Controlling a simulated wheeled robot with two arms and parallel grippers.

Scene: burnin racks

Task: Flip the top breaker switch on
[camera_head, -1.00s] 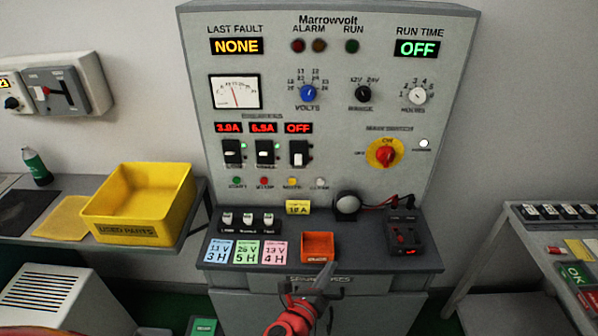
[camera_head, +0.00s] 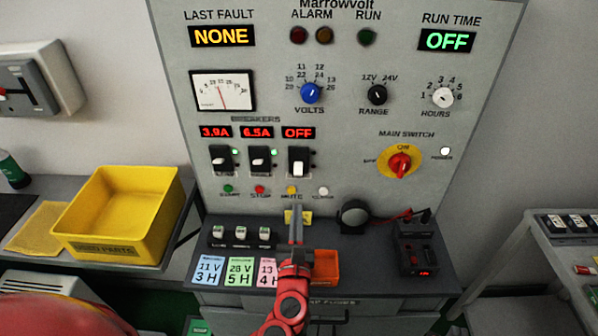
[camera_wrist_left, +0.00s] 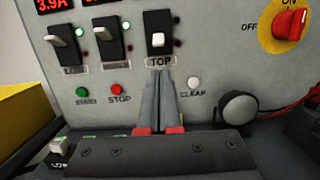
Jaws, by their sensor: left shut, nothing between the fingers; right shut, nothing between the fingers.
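The top breaker (camera_head: 299,156) is the rightmost of three black breakers on the grey panel, under a red OFF readout (camera_head: 298,132). Its white lever (camera_wrist_left: 158,40) sits low in its black housing, above a label reading TOP (camera_wrist_left: 161,61). My left gripper (camera_head: 297,210) is shut and empty, its fingers pointing up at the panel below this breaker. In the left wrist view, the fingertips (camera_wrist_left: 158,75) show just under the TOP label; whether they touch the panel cannot be told. My right gripper is not in view.
The other two breakers (camera_head: 221,160) (camera_head: 260,160) show lit green lamps and current readouts. Start, stop (camera_wrist_left: 119,90), mute and clear (camera_wrist_left: 194,83) buttons line the panel below. An orange bin (camera_head: 325,267), cards and a round black device (camera_head: 354,214) occupy the bench.

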